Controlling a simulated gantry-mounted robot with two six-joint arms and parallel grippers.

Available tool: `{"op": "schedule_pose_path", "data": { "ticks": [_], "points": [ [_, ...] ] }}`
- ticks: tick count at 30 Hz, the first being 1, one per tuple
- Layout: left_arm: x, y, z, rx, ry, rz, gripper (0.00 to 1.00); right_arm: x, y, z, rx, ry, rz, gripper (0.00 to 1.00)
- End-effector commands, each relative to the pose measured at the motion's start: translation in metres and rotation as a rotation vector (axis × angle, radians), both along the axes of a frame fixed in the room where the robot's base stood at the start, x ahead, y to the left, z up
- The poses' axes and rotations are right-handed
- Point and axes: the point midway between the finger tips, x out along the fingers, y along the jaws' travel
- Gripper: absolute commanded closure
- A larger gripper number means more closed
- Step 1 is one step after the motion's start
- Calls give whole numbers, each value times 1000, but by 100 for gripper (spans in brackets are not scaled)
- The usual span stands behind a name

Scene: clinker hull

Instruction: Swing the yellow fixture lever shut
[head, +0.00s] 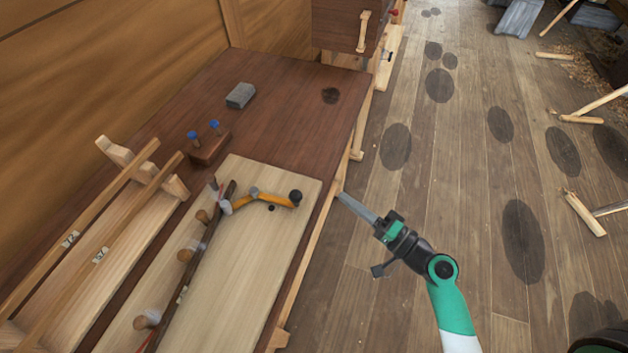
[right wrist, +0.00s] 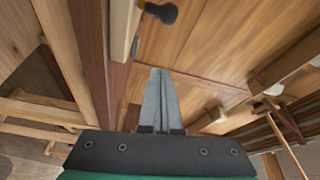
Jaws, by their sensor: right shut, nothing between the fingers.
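The yellow fixture lever (head: 272,198) lies over the pale board (head: 262,265), bent, with its left end at a grey metal part by the dark strip. A black knob (head: 295,196) sits at its right end, near the board's right edge. A black knob (right wrist: 162,12) also shows at the top of the right wrist view. My right gripper (head: 342,197) is shut and empty. In the head view its fingertips appear just right of the bench edge, apart from the knob. The fingers (right wrist: 160,75) are together in the right wrist view. My left gripper is out of view.
The dark bench (head: 290,95) carries a grey block (head: 240,95) and a small wooden block with two blue-topped pegs (head: 208,147). Wooden rails (head: 85,235) and round wooden pegs (head: 186,254) stand at the left. Open floor lies right of the bench.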

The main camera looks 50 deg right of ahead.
Motion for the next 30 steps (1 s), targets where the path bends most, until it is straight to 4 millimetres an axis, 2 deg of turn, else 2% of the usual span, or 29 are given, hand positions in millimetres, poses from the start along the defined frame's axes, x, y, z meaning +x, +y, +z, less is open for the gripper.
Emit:
{"op": "schedule_pose_path", "data": {
  "ticks": [4, 8, 11, 22, 24, 30],
  "points": [
    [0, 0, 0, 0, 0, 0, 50, -1, -1, 0, 13, -6, -2, 100],
    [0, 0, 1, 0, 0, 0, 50, 8, 0, 1, 11, -4, 1, 100],
    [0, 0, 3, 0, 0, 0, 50, 23, 0, 3, 10, -6, 4, 100],
    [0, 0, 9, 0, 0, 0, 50, 103, -1, 8, 10, -7, 4, 100],
    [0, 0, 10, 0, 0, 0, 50, 95, 13, 3, 12, -1, 5, 100],
    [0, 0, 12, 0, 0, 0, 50, 88, 33, 0, 11, -4, 1, 100]
  ]
}}
